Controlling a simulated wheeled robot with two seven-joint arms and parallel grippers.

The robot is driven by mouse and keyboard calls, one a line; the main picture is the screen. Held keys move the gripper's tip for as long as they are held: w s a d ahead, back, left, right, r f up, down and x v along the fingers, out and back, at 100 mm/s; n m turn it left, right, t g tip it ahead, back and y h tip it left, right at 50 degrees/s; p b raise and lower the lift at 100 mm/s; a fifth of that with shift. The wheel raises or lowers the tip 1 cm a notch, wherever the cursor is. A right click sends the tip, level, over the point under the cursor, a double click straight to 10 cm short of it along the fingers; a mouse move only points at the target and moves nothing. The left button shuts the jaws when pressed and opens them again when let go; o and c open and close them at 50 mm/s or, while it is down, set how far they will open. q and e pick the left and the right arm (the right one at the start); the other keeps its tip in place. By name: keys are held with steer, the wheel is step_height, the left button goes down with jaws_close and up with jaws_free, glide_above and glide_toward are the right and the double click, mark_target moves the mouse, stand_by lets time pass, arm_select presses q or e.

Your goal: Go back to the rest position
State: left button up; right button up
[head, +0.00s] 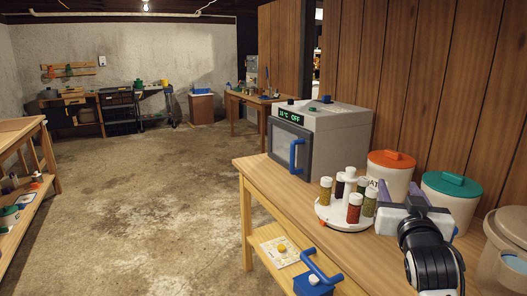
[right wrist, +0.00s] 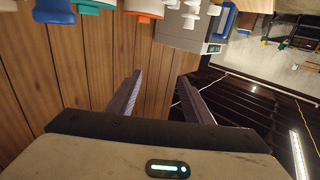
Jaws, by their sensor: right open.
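My right gripper (head: 399,190) is raised over the right part of the wooden workbench (head: 270,182), in front of the white canister with the orange lid (head: 391,172) and the one with the green lid (head: 451,189). In the right wrist view its two dark fingers (right wrist: 160,88) are spread wide apart with nothing between them. Behind them show wood panelling and dark ceiling slats. My left gripper is in neither view.
A white carousel (head: 345,216) with several jars stands left of the gripper. A grey oven (head: 318,133) reading OFF is behind it. A beige bin (head: 503,245) is at far right. Blue-handled item (head: 314,281) sits low. The concrete floor (head: 150,200) is open.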

steer(key=s+a+f+n+g+y, duration=0.1)
steer(key=s+a+f, duration=0.15)
steer(key=f, duration=0.65)
steer(key=s+a+f+n+g+y, duration=0.15)
steer(key=s+f, duration=0.25)
steer(key=f, duration=0.4)
steer(key=s+a+f+n+g+y, duration=0.1)
steer(key=s+a+f, duration=0.15)
steer(key=f, duration=0.65)
steer(key=s+a+f+g+y, duration=0.1)
steer(key=s+a+f+g, duration=0.1)
steer(key=s+f, duration=0.7)
steer(key=s+a+f+n+g+y, duration=0.1)
steer(key=s+a+f, duration=0.4)
steer(key=s+f, duration=0.5)
steer(key=s+g+y, duration=0.1)
steer(key=s+g, duration=0.1)
steer(key=s, duration=0.5)
steer(key=shift+s, duration=0.15)
